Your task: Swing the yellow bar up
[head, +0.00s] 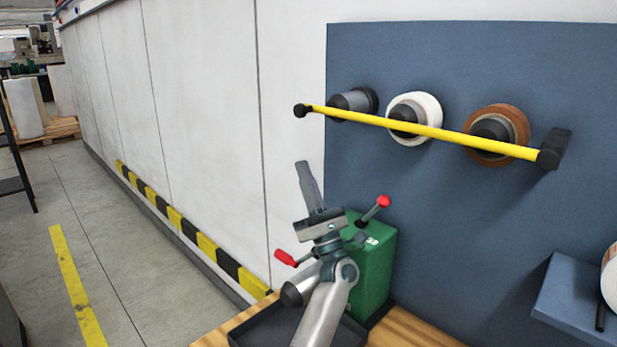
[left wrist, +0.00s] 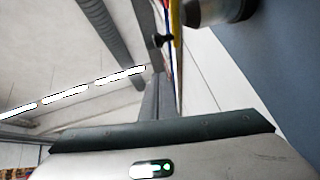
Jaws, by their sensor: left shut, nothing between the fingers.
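The yellow bar (head: 420,130) stretches across the front of the blue-grey panel, sloping gently down to the right. Its left end has a black knob (head: 300,110); its right end joins a black arm (head: 552,150) at the panel. My left gripper (head: 307,170) is shut and empty, fingers pointing up, below the bar's left end and apart from it in the head view. In the left wrist view, part of the bar (left wrist: 175,25) and its black knob (left wrist: 160,41) show beyond the shut fingertips (left wrist: 154,90); I cannot tell the exact gap. My right gripper is out of view.
Behind the bar are a grey spindle (head: 352,101), a white roll (head: 428,105) and a brown roll (head: 513,122). Below stands a green box (head: 378,270) with a red-knobbed lever (head: 383,201). A dark tray (head: 262,332) lies on the wooden bench; a shelf (head: 570,295) is at right.

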